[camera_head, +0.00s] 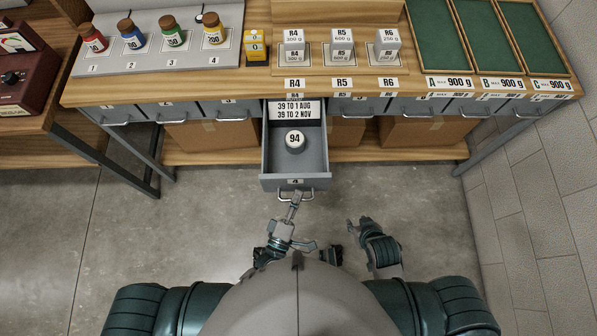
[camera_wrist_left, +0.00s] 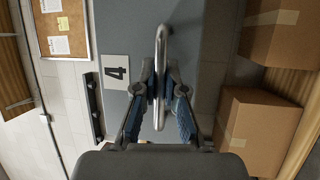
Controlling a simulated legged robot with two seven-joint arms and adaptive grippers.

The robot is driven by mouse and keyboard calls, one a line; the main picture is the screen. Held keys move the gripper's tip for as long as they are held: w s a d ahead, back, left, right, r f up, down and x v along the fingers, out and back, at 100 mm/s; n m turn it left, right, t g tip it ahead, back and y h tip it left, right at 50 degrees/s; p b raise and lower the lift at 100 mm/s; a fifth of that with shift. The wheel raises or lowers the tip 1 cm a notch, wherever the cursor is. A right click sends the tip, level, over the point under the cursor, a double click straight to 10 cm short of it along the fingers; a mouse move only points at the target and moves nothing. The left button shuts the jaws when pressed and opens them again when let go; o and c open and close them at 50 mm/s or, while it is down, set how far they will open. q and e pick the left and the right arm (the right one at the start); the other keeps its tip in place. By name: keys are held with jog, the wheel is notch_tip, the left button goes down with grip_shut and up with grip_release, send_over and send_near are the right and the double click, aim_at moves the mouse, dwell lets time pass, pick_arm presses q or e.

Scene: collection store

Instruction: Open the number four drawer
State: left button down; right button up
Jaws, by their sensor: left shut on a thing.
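The number four drawer (camera_head: 312,160) is pulled well out from under the wooden table in the head view. In the left wrist view the fingers (camera_wrist_left: 160,88) close around the handle bar (camera_wrist_left: 161,45), beside the label 4 (camera_wrist_left: 116,72). My right gripper (camera_head: 357,224) is apart from the drawer, over the floor to the right; its finger opening is too small to tell.
Other drawers with handles (camera_head: 233,117) line the table front and are closed. Bottles (camera_head: 172,32), small grey blocks (camera_head: 341,42) and green trays (camera_head: 516,36) are on the table (camera_head: 330,85). Cardboard boxes (camera_head: 208,134) sit on the shelf below. The floor (camera_head: 110,235) in front is clear.

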pick_arm(q)
jog(key=shift+v, duration=0.9)
pick_arm(e)
jog(key=shift+s+d+f, duration=0.15)
jog(key=shift+s+d, duration=0.1)
jog(key=shift+d, duration=0.1)
pick_arm(q)
jog(key=shift+d+f, duration=0.1)
jog(key=shift+f, duration=0.05)
jog(key=c, duration=1.2)
grip_release()
jog(key=shift+a+v, duration=0.2)
jog(key=shift+v, duration=1.75)
jog(key=shift+a+v, duration=0.2)
jog(key=shift+v, duration=1.75)
pick_arm(e)
jog(key=shift+w+a, duration=0.1)
jog(key=shift+a, duration=0.45)
pick_arm(q)
jog(key=shift+w+d, duration=0.2)
jog(key=shift+d, duration=0.05)
pick_arm(e)
jog(key=shift+d, duration=0.3)
